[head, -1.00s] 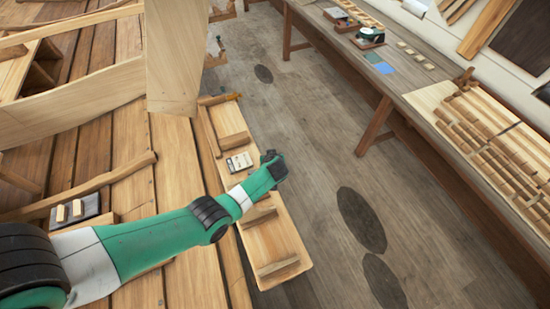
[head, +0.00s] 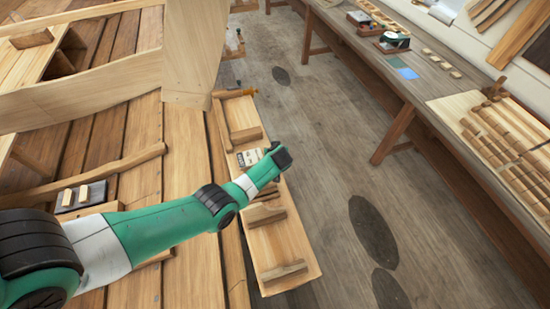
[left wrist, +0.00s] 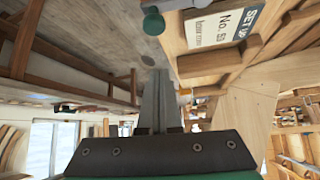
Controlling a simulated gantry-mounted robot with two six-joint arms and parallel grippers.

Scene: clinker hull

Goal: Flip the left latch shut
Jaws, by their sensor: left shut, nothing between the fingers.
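My left gripper (left wrist: 155,95) is shut and empty in the left wrist view, its two fingers together. In the head view its fingers are hidden behind my wrist, which is over the outer edge of a wooden board with raised blocks (head: 292,245). A green rounded knob (left wrist: 153,23) on a pale metal lever shows at the top of the left wrist view, just beyond the fingertips and apart from them. I cannot tell whether it belongs to the left latch. No latch can be made out in the head view. My right gripper is in neither view.
A printed card (left wrist: 222,24) lies on the board, and it also shows in the head view (head: 248,158). Planked decking (head: 130,125) and a pale upright panel (head: 192,50) are on the left. A long workbench (head: 425,85) stands right, across open floor (head: 320,130).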

